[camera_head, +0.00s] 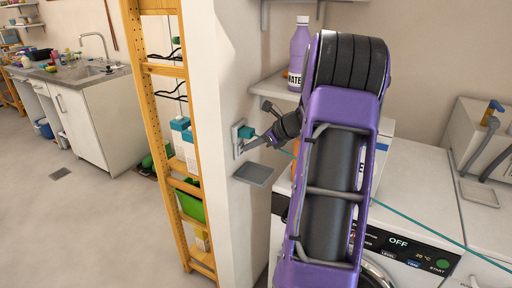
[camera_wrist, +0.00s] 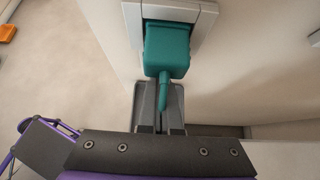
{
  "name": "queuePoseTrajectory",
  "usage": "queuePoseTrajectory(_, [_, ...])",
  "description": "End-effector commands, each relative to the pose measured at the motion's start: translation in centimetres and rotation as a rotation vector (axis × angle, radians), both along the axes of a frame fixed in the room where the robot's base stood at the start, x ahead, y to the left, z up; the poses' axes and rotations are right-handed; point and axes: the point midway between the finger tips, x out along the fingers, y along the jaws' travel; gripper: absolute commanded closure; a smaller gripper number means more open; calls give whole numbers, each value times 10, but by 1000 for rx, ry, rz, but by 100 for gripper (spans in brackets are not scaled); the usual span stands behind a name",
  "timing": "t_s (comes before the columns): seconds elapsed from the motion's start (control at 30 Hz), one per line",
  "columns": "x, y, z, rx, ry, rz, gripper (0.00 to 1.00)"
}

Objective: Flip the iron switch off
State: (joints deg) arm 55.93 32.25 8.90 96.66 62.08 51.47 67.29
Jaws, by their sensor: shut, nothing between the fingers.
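A pale wall plate (camera_head: 237,139) is on the side of the white wall column. A teal plug (camera_head: 246,132) sits in it, and its thin teal cord runs off to the lower right. In the wrist view the plate (camera_wrist: 207,18) is at the top, with the teal plug (camera_wrist: 167,48) in front of it. I cannot make out a separate iron switch; the plug hides part of the plate. My gripper (camera_head: 252,143) is shut and empty, close to the plate just below the plug. Its grey fingers (camera_wrist: 159,112) show behind the plug's cord end; I cannot tell whether they touch anything.
A small grey shelf (camera_head: 254,174) juts from the column below the plate. A washing machine (camera_head: 407,195) stands at the right. A purple bottle (camera_head: 299,50) is on a wall shelf behind my arm. A wooden rack (camera_head: 143,70) stands left of the column, with open floor beyond.

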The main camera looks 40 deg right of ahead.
Motion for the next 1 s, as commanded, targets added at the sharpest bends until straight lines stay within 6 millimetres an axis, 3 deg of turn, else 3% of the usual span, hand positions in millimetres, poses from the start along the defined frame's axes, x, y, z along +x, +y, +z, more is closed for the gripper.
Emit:
queuePoseTrajectory(0.67, [5,2,4,-1,0,1,100])
queuePoseTrajectory(1.0, [6,2,20,-1,-1,0,100])
